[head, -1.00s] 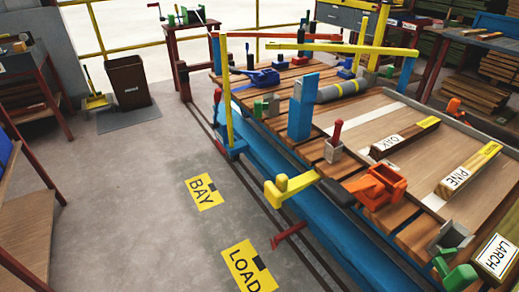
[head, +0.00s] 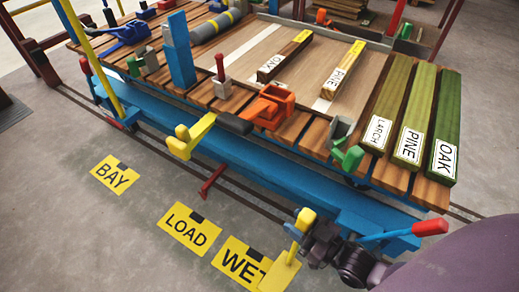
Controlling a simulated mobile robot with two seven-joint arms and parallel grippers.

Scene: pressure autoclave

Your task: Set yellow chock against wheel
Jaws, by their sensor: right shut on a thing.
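My right gripper (head: 301,232) is at the lower middle of the head view, shut on a yellow piece that looks like the yellow chock (head: 280,275). The chock has an upright part at the jaws and a flat, sloping part below, over the WET floor sign. It is in front of the blue trolley (head: 235,160), apart from it as far as I can see. The jaws hide part of the chock. No wheel shows clearly; the trolley's blue side beam covers its underside. My left gripper is not in view.
Rails (head: 165,155) run along the floor beside the trolley. A blue lever with a red grip (head: 430,228) sticks out near my right wrist. A red floor lever (head: 212,180) and a yellow handle (head: 190,137) stand at the near side. Floor around the BAY sign (head: 115,175) is clear.

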